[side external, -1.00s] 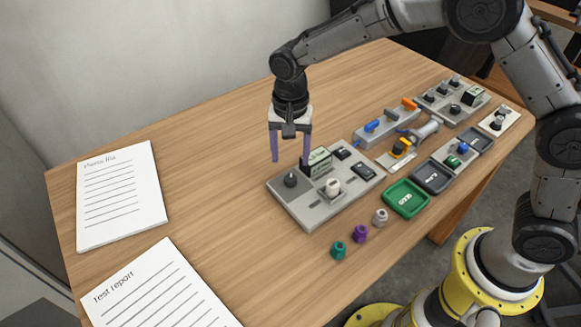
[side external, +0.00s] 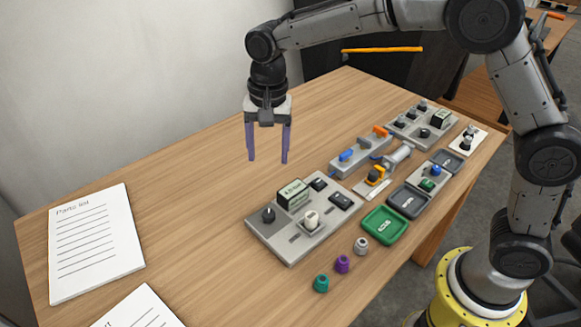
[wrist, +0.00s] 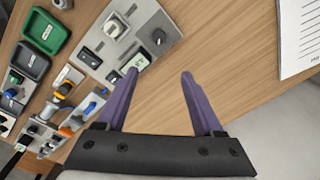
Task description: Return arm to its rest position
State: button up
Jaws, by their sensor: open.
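My gripper (side external: 267,158) hangs above the wooden table (side external: 190,170), its two purple fingers pointing down and spread apart with nothing between them. It is over bare wood, behind the grey panel (side external: 290,245) with a black knob, a small display, switches and a white knob. In the wrist view my gripper (wrist: 160,75) is also open and empty. The same grey panel (wrist: 115,55) shows there, partly overlapped by the left finger.
A green tray (side external: 385,238), dark trays, a blue-handled fixture (side external: 350,156) and other panels stand to the right. Teal (side external: 321,284), purple (side external: 342,264) and grey (side external: 361,246) knobs lie in front. Paper sheets (side external: 95,262) lie left. The table's middle left is clear.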

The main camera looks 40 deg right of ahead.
jog(key=s+d+r+n+t, duration=0.1)
jog(key=s+d+r+t, duration=0.3)
jog(key=s+d+r, duration=0.95)
jog(key=s+f+n, duration=0.3)
jog(key=s+n, duration=0.1)
jog(key=s, duration=0.3)
jog(key=s+d+f+n+t, duration=0.1)
jog(key=s+f+n, duration=0.3)
jog(key=s, duration=0.3)
jog(key=shift+s+d, duration=0.2)
jog(key=shift+d, duration=0.1)
jog(key=shift+r+n, duration=0.1)
jog(key=shift+n, duration=0.2)
